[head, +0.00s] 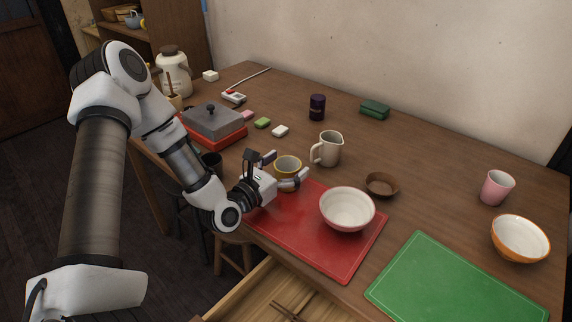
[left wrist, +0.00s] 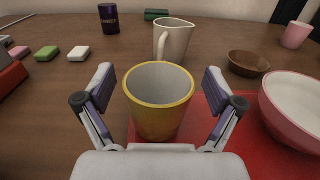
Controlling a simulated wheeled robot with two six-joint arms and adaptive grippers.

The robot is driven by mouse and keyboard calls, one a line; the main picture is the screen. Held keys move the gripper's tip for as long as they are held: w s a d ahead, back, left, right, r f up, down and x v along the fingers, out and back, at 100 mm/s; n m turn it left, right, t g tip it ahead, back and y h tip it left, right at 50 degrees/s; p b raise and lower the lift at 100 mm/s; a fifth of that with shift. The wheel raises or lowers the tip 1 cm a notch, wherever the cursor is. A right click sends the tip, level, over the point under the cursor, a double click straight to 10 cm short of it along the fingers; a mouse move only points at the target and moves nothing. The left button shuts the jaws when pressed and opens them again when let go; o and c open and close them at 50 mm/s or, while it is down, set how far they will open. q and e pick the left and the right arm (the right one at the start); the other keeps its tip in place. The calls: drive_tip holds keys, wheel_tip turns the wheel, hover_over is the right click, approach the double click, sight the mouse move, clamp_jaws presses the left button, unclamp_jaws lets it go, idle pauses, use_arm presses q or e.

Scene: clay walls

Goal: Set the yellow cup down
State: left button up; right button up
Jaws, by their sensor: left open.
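The yellow cup (head: 288,163), with a pale inside, stands upright at the far left corner of the red mat (head: 290,238). In the left wrist view the yellow cup (left wrist: 160,112) is centred between my fingers, and red mat shows beside its base. My left gripper (head: 284,168) is open, with one finger on each side of the cup. In the left wrist view a gap shows between each finger and the cup. The cup's lower part is partly hidden by the gripper in the head view. My right gripper is not in view.
A beige mug (head: 328,149) stands just behind the cup. A pink bowl (head: 347,211) sits on the red mat to the right, and a brown dish (head: 381,185) lies beyond it. A grey-lidded red box (head: 213,125) is at left. The green mat (head: 450,285) is bare.

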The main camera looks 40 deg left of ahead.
use_arm(q)
drive_tip(key=shift+r, duration=0.25)
drive_tip(key=s+p, duration=0.1)
drive_tip(key=s, duration=0.3)
drive_tip(key=s+p, duration=0.2)
drive_tip(key=s, duration=0.2)
drive_tip(key=s+a+p, duration=0.1)
drive_tip(key=s+p, duration=0.1)
drive_tip(key=s, duration=0.2)
drive_tip(key=shift+f, duration=0.1)
